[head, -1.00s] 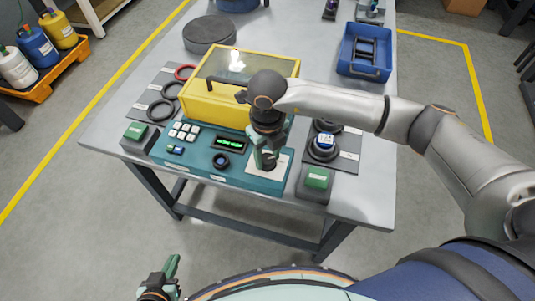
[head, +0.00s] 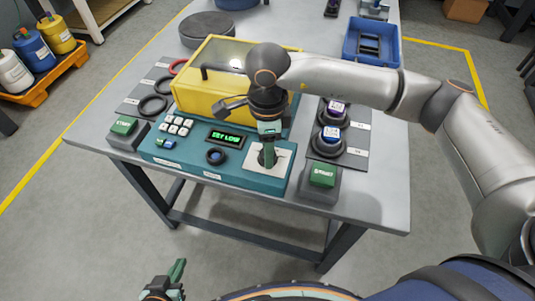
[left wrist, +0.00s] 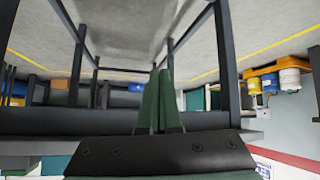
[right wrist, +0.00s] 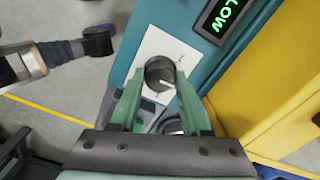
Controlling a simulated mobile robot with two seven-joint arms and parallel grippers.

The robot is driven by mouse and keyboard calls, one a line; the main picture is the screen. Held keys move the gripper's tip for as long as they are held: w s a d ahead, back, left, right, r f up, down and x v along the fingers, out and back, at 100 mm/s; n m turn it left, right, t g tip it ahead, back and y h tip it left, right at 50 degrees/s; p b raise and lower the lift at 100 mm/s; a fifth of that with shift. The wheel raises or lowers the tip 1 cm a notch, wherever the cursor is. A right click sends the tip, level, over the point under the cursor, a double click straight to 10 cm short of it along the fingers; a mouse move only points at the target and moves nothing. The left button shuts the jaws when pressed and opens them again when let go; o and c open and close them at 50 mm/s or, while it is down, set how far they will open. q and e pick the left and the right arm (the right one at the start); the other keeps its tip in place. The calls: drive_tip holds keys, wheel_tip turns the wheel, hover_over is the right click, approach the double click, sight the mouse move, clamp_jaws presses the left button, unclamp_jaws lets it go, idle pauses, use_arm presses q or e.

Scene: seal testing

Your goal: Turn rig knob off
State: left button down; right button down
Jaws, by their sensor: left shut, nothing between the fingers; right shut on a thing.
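The teal rig panel (head: 205,178) stands at the front of the table. Its dark round knob (right wrist: 160,74) sits on a white square plate (right wrist: 160,50), with a pale pointer mark on its face; the small labels around it are unreadable. My right gripper (right wrist: 155,82) is shut on the knob, one green finger on each side. In the head view my right gripper (head: 267,157) comes down from above and largely hides the knob. The panel display (head: 225,138) reads "SET LOW". My left gripper (head: 166,278) is shut and empty, low in front of the table; its fingers (left wrist: 160,95) touch each other.
A yellow box (head: 215,75) with a clear lid stands behind the panel. Green-topped button boxes (head: 123,125) (head: 322,176) flank it. Black rings (head: 152,105) lie at left, round dark fixtures (head: 329,142) at right, and a blue bin (head: 371,42) behind.

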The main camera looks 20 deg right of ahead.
drive_tip(key=shift+f+n+b, duration=0.15)
drive_tip(key=shift+n+b, duration=0.5)
drive_tip(key=shift+n, duration=0.85)
drive_tip(key=shift+c, duration=1.8)
unclamp_jaws()
drive_tip(key=o, duration=0.3)
use_arm(q)
drive_tip(key=shift+d+f, duration=0.4)
drive_tip(key=shift+f, duration=0.3)
use_arm(e)
drive_tip(key=shift+o, duration=0.3)
use_arm(q)
drive_tip(key=shift+f, duration=0.1)
